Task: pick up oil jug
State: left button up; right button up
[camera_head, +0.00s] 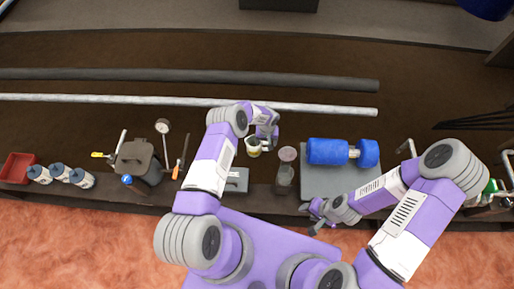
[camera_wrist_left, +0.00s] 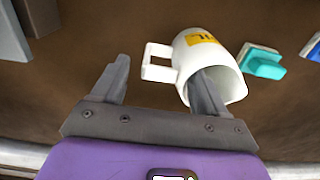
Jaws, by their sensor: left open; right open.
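The oil jug (camera_head: 254,148) is small and white with a yellow label, and stands on the bench in the middle of the head view. In the left wrist view the jug (camera_wrist_left: 198,50) appears tilted, its open mouth facing the lower right. My left gripper (camera_head: 268,138) is open beside the jug. In the left wrist view its fingers (camera_wrist_left: 161,66) lie either side of the jug's square handle; the right finger overlaps the mouth, and I cannot tell whether it is inside. My right gripper (camera_head: 312,212) is open and empty near the bench's front edge.
A blue cylinder tool (camera_head: 327,151) rests on a grey plate (camera_head: 318,184) to the right. A clear container (camera_head: 286,172) and a grey box (camera_head: 238,180) stand near the jug. A grey canister (camera_head: 135,157) and a red bin (camera_head: 18,167) are further left. Long bars lie behind.

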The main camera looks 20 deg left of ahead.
aim_at(266, 149)
pick_arm(q)
notch_tip(266, 149, down, 6)
jog(key=shift+r+b, duration=0.1)
jog(key=shift+b, duration=1.15)
jog(key=c, duration=1.2)
